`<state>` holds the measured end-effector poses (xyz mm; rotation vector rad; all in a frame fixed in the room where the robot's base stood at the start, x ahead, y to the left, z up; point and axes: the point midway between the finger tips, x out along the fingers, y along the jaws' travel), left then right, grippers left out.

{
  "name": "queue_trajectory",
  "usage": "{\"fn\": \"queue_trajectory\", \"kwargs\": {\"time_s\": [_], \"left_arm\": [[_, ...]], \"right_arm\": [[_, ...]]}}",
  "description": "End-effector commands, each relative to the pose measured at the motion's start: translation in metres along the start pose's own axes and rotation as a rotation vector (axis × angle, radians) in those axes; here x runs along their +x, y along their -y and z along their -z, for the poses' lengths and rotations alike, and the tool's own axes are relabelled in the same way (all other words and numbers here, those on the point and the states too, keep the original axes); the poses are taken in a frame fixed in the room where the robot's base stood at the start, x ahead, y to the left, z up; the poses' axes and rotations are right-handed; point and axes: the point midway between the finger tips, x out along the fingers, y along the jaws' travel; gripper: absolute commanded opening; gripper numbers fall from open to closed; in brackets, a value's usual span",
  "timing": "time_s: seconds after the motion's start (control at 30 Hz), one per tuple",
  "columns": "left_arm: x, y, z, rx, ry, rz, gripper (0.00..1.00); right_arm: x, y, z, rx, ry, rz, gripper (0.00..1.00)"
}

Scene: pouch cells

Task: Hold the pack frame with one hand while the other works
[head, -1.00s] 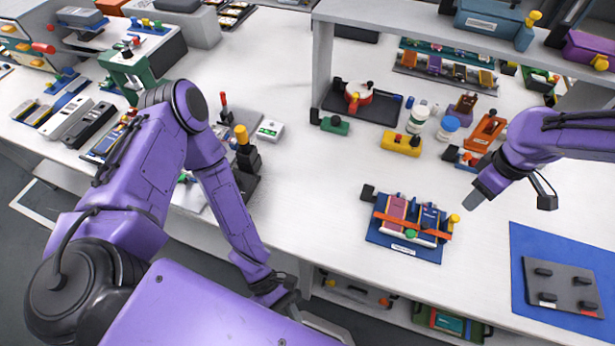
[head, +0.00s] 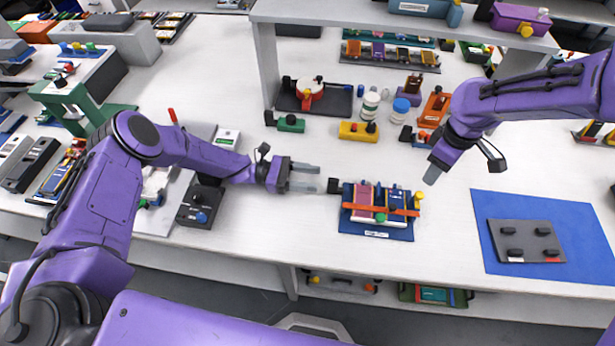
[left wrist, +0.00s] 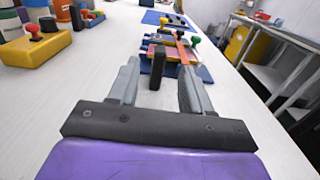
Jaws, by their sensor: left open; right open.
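The pack frame (head: 379,233) is a blue base on the white table in the head view, with red and dark blue pouch cells (head: 380,201) and an orange bar (head: 368,207) across them. It also shows in the left wrist view (left wrist: 203,74). A black block handle (head: 334,186) sticks out at its left side. My left gripper (head: 320,179) is open just left of this handle, which shows between and beyond the fingers (left wrist: 157,90) in the left wrist view. My right gripper (head: 431,174) hangs above the table to the right of the frame; the gap between its fingers is hard to see.
A blue mat (head: 479,232) with a dark grey plate (head: 525,240) lies at the right. Behind the frame stand a yellow block (head: 352,131), white jars (head: 369,105) and a shelf (head: 262,60). A black device (head: 202,205) sits below my left forearm.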

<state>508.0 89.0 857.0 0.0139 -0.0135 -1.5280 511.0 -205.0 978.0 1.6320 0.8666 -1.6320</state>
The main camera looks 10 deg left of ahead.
Motion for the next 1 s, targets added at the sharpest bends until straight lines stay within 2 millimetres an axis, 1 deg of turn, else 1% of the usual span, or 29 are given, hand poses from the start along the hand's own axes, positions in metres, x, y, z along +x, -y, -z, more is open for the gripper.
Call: {"fn": "queue_trajectory", "kwargs": {"time_s": [0.07,0.17,0.3,0.4,0.53,0.77,0.8,0.87,0.9,0.93,0.97,1.0], "left_arm": [[0.005,0.000,0.000,-0.019,0.001,-0.002,0.49],[0.021,0.000,0.000,-0.021,0.001,0.001,0.49],[0.048,0.001,0.001,-0.019,0.000,0.001,0.49],[0.062,0.000,0.001,-0.017,0.001,0.000,0.49],[0.072,0.000,0.001,-0.018,0.000,-0.002,0.49],[0.074,0.000,0.001,-0.018,0.000,-0.004,0.49],[0.074,0.000,0.001,-0.018,0.000,-0.003,0.46],[0.074,0.000,0.001,-0.018,0.000,-0.003,0.26],[0.074,0.000,0.001,-0.018,0.000,-0.003,0.13],[0.074,0.000,0.001,-0.018,0.000,-0.003,0.03],[0.074,0.000,0.001,-0.018,0.000,-0.003,0.00],[0.074,0.000,0.001,-0.018,0.000,-0.003,0.00]], "right_arm": [[0.000,0.000,0.000,0.000,0.000,0.000,0.43],[0.000,0.000,0.000,0.000,0.000,0.000,0.43],[0.000,0.000,0.000,0.000,0.000,0.000,0.43],[0.000,0.000,0.000,0.000,0.000,0.000,0.43],[0.000,0.000,0.000,0.000,0.000,0.000,0.43],[0.000,0.000,0.000,0.000,0.000,0.000,0.43],[0.000,0.000,0.000,0.000,0.000,0.000,0.43],[0.000,0.000,0.000,0.000,0.000,0.000,0.43],[0.000,0.000,0.000,0.000,0.000,0.000,0.43],[0.000,0.000,0.000,0.000,0.000,0.000,0.43],[0.000,0.000,0.000,0.000,0.000,0.000,0.43],[0.000,0.000,0.000,0.000,0.000,0.000,0.43]]}}
